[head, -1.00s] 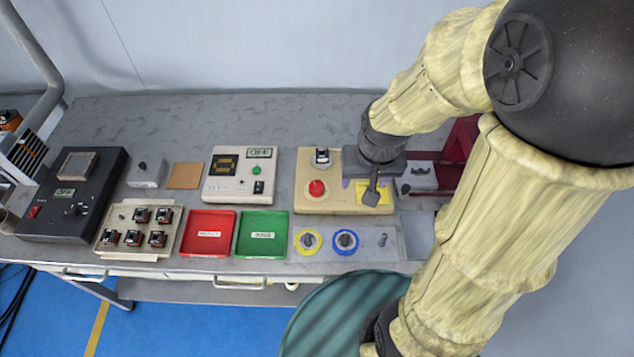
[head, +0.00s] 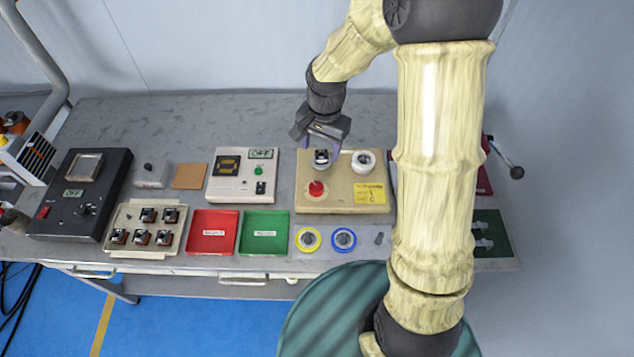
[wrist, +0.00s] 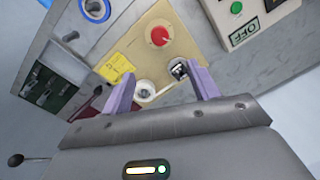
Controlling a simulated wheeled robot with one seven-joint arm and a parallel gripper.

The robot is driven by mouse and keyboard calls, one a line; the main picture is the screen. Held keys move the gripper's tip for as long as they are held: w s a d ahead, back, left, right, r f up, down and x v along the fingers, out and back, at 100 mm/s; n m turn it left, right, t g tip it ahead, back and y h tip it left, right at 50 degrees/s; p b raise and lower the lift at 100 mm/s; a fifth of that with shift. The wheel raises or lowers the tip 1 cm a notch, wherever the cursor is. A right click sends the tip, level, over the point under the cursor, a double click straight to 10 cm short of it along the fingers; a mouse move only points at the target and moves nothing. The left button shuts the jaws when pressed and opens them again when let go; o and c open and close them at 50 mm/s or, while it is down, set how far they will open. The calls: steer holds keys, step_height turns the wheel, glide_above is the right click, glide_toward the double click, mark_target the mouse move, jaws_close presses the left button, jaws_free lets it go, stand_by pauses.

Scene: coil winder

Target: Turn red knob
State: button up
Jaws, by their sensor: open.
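The red knob (head: 316,188) sits on the front left of a beige box (head: 340,205) on the bench. It also shows in the wrist view (wrist: 160,36), with a pale pointer line, beyond my fingertips. My gripper (head: 322,146) is above the back of the beige box, behind the knob and apart from it. In the wrist view its two purple fingers (wrist: 163,82) are spread with nothing between them. A black-and-silver part (wrist: 179,70) and a white round fitting (wrist: 146,90) on the box show near the fingers.
A white panel reading OFF with a green button (head: 259,170) stands left of the beige box. Red (head: 198,246) and green (head: 250,248) trays, and yellow-ringed (head: 308,240) and blue-ringed (head: 344,240) parts, lie in front. A black-handled lever (head: 516,172) stands at the right.

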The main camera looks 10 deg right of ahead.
mark_target(316, 185)
steer(key=f, duration=0.5)
steer(key=f+p, duration=0.1)
steer(key=f, duration=0.5)
steer(key=f+p, duration=0.1)
steer(key=f, duration=0.4)
steer(key=shift+w+a+f, duration=0.3)
steer(key=shift+a+f, duration=0.1)
steer(key=shift+c, duration=0.4)
steer(key=c, duration=0.9)
steer(key=shift+n, duration=0.3)
steer(key=n+b, duration=0.1)
steer(key=n, duration=1)
steer(key=shift+w+g, duration=0.1)
steer(key=shift+g, duration=0.2)
steer(key=shift+n, duration=0.3)
